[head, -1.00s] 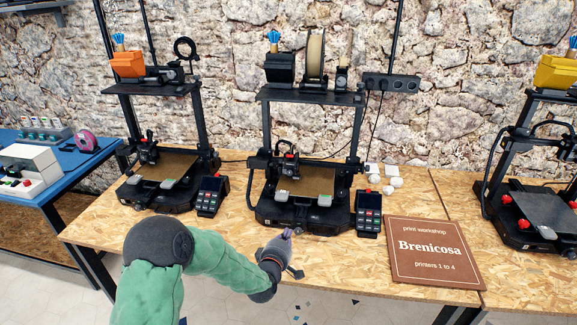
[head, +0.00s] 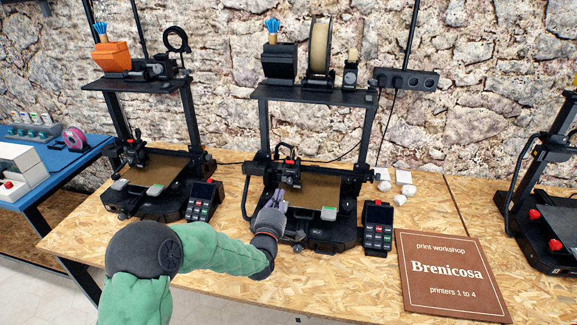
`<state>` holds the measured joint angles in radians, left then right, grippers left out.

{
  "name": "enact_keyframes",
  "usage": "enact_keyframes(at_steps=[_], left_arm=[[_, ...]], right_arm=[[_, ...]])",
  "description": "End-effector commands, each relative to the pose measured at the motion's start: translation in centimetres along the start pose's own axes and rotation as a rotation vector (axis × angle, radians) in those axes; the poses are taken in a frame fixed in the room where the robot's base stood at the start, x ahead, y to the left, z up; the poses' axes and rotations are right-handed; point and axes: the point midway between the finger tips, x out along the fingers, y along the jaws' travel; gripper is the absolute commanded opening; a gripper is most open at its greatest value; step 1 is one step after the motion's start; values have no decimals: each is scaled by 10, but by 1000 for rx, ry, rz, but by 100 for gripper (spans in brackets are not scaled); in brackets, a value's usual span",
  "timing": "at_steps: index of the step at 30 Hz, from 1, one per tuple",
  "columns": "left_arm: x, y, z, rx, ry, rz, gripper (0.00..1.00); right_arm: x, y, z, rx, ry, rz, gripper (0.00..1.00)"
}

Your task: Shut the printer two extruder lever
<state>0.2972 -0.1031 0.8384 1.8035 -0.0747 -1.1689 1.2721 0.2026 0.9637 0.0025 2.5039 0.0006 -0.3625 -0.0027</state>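The middle black printer (head: 310,240) stands on the wooden bench; no number on it is legible. Its print head (head: 289,172) with a red part on top sits at the left of the brown bed (head: 320,190). The extruder lever is too small to make out clearly, so its position cannot be told. My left gripper (head: 279,198) is in front of the printer's left front, below and nearer than the print head, overlapping the bed's front-left corner in the view. Its purple-grey fingertips point up toward the head; their gap is unclear. My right gripper is not in view.
Another printer (head: 150,205) with an orange box on top stands left, and a third (head: 548,235) at the right edge. A control screen (head: 378,228) sits at the middle printer's right front. A brown sign (head: 450,275) lies on the bench (head: 340,285). White pieces (head: 403,190) lie behind.

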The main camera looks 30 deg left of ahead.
Motion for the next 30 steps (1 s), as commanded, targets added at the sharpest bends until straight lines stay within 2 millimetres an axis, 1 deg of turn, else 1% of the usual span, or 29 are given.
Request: enact_keyframes(at_steps=[5, 8, 10, 14, 24, 30], left_arm=[[2, 0, 0, 0, 0, -1, 0], [8, -1, 0, 1, -1, -1, 0], [16, -2, 0, 1, -1, 0, 0], [38, -3, 1, 1, -1, 1, 0], [101, -4, 1, 1, 0, -1, 0], [128, -3, 1, 1, -1, -1, 0]], right_arm=[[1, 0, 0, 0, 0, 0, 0], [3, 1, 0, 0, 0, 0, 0], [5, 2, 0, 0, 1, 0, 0], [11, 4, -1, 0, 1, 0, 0], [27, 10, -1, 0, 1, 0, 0], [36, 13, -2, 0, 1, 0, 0]])
